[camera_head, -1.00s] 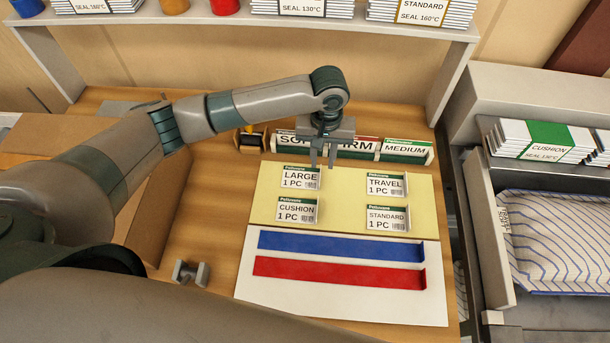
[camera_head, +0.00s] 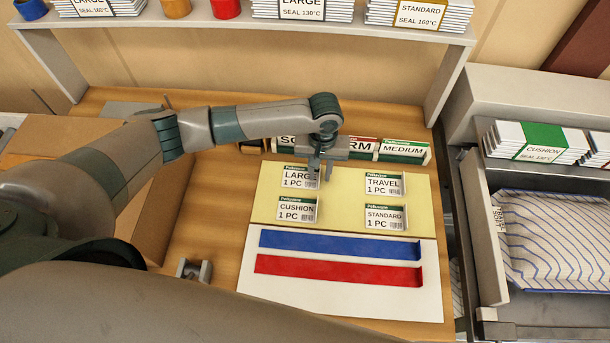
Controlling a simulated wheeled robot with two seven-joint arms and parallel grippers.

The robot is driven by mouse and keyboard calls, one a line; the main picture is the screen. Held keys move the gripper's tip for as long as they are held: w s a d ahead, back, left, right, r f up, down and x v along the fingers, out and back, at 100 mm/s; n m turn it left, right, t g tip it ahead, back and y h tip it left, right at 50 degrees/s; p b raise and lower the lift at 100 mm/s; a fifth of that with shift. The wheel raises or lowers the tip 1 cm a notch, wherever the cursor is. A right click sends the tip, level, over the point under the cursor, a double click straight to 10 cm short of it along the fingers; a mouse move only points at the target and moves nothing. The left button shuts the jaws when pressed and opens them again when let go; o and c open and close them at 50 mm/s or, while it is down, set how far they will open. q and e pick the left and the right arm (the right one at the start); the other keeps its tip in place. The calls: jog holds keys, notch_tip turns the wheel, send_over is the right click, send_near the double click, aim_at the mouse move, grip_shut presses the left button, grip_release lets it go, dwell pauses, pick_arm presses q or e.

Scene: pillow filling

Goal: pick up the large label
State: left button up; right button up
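The large label (camera_head: 297,178) is a small white card with a green top strip, reading "LARGE 1 PC". It stands at the back left of the yellow mat (camera_head: 340,206). My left gripper (camera_head: 321,179) points down at the label's right end, its fingertips over the label's right edge in this view. Its two fingers show a narrow gap with nothing visible between them. I cannot tell whether a finger touches the label. My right gripper cannot be made out.
The cushion label (camera_head: 296,210), travel label (camera_head: 384,185) and standard label (camera_head: 386,218) stand close by on the mat. Behind is a row of firmness cards (camera_head: 404,149). Blue (camera_head: 340,244) and red (camera_head: 338,270) strips lie in front. A shelf (camera_head: 250,34) spans the back.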

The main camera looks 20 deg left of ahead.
pick_arm(q)
jog(key=shift+c, duration=0.7)
grip_shut()
jog(key=shift+r+b, duration=0.3)
jog(key=shift+r, duration=0.2)
jog(key=r, duration=0.1)
jog(key=r+b, duration=0.1)
jog(key=r, duration=0.1)
jog(key=shift+s+d+r, duration=0.1)
jog(key=shift+s+d, duration=0.05)
jog(key=shift+d, duration=0.25)
jog(key=s+d+r+b, duration=0.3)
jog(key=s+d+r, duration=0.2)
jog(key=d+r, duration=0.2)
jog(key=shift+s+d, duration=0.2)
jog(key=shift+d, duration=1.05)
jog(key=shift+f, duration=0.1)
